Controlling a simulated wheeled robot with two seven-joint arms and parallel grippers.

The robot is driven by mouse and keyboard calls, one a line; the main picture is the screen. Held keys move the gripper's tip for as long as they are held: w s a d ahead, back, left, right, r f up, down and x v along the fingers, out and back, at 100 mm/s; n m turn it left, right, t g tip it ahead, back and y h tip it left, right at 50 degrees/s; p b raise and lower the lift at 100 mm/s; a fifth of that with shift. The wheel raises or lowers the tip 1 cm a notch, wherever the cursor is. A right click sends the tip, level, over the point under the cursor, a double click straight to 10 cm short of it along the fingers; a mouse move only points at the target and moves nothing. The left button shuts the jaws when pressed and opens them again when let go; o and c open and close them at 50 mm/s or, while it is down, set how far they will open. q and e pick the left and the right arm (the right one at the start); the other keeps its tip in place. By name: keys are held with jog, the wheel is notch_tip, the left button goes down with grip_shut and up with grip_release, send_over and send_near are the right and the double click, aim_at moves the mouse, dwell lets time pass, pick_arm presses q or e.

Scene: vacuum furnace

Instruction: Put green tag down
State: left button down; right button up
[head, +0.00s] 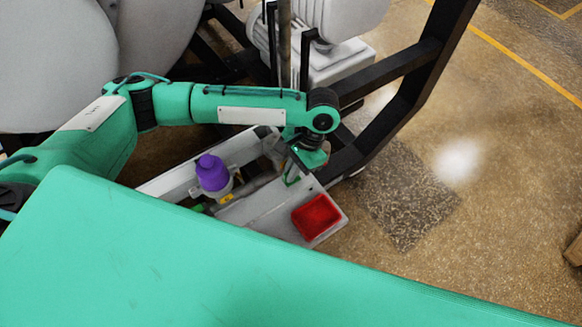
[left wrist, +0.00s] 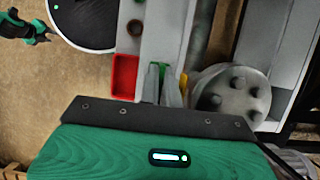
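My left gripper (head: 293,172) points down over a grey shelf (head: 258,210), at the end of my teal arm. In the left wrist view its grey fingers (left wrist: 161,88) reach out past the dark plate, close together. The green tag (head: 291,180) shows as a thin green piece at the fingertips; it also shows between the fingers in the left wrist view (left wrist: 155,76). The gripper appears shut on it. Whether the tag touches the shelf cannot be told. A small teal and black part at the upper left of the left wrist view seems to be my right gripper (left wrist: 38,36).
A red tray (head: 317,216) sits on the shelf, beside the gripper; it also shows in the left wrist view (left wrist: 124,77). A purple-capped fitting (head: 211,173) stands to the left. A black frame post (head: 405,115) rises to the right. A bolted round flange (left wrist: 231,95) is close by.

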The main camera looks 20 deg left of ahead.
pick_arm(q)
jog(key=shift+s+f, duration=0.15)
jog(key=shift+f, duration=0.15)
jog(key=c, duration=1.9)
grip_release()
jog(key=shift+s+f, duration=0.1)
jog(key=shift+f, duration=0.05)
jog(key=shift+r+b, duration=0.2)
jog(key=shift+b, duration=0.1)
jog(key=b+v, duration=0.1)
jog(key=v, duration=1.2)
jog(key=shift+b, duration=0.4)
jog(key=shift+a, duration=0.1)
